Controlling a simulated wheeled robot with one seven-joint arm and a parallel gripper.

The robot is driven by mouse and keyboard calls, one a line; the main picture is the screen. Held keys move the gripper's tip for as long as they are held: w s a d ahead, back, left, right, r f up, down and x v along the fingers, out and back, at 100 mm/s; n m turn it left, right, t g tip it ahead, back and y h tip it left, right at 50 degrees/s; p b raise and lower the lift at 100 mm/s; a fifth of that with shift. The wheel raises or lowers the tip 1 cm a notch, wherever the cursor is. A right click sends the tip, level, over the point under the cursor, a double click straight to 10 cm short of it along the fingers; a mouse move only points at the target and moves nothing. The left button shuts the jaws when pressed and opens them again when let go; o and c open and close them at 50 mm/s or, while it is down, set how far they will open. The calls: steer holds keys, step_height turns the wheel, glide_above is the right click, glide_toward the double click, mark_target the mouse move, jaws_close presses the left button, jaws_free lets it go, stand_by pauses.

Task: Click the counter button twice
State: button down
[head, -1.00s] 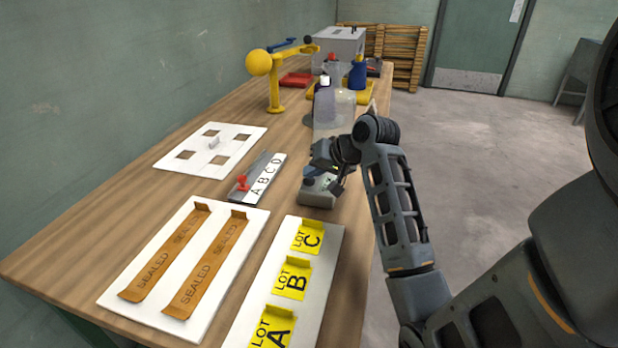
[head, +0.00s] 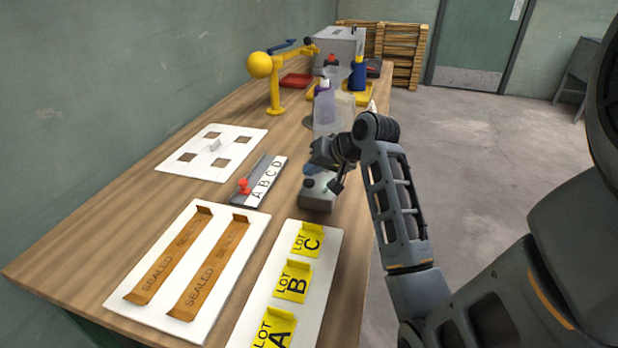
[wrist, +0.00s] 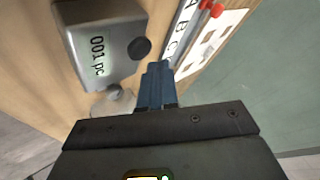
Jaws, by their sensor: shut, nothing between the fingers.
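The counter is a small grey box (wrist: 90,45) whose face reads "001 pc" in the wrist view. It has a dark round button (wrist: 139,48) on the side toward my fingers. In the head view the counter (head: 318,200) sits on the table near its right edge, partly under my wrist, with the dark button (head: 309,183) showing. My gripper (wrist: 158,70) has its blue fingers together and empty. The fingertips show just beside the button in the wrist view, apart from it in the picture. In the head view my gripper (head: 318,160) is just above the counter.
A slide rail (head: 262,182) marked A B C D with a red knob lies left of the counter. White boards with brown SEALED strips (head: 215,270) and yellow LOT cards (head: 292,280) lie in front. Clear bottles (head: 335,112) and a yellow stand (head: 275,90) are behind.

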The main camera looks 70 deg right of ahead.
mark_target(313, 182)
step_height(313, 182, up, 5)
steer(key=p, duration=0.5)
stand_by(0.3)
stand_by(2.4)
